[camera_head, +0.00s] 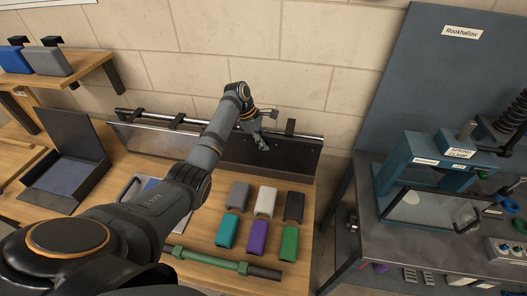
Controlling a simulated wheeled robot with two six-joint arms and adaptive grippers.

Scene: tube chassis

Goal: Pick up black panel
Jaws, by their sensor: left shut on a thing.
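The black panel (290,160) hangs or leans at the back of the wooden bench, just below a metal tube (309,136) along the wall. My left gripper (260,141) reaches over the bench from the lower left and is shut on the black panel near its upper edge. The fingertips are small and dark against the panel. My left arm hides the panel's left end. I cannot tell whether the panel is clear of the bench. My right gripper is not in view.
Small blocks in grey, white, black, teal (228,231), purple and green stand in front of the panel. An open dark case (68,165) is at left. A gap separates the right metal bench (430,258).

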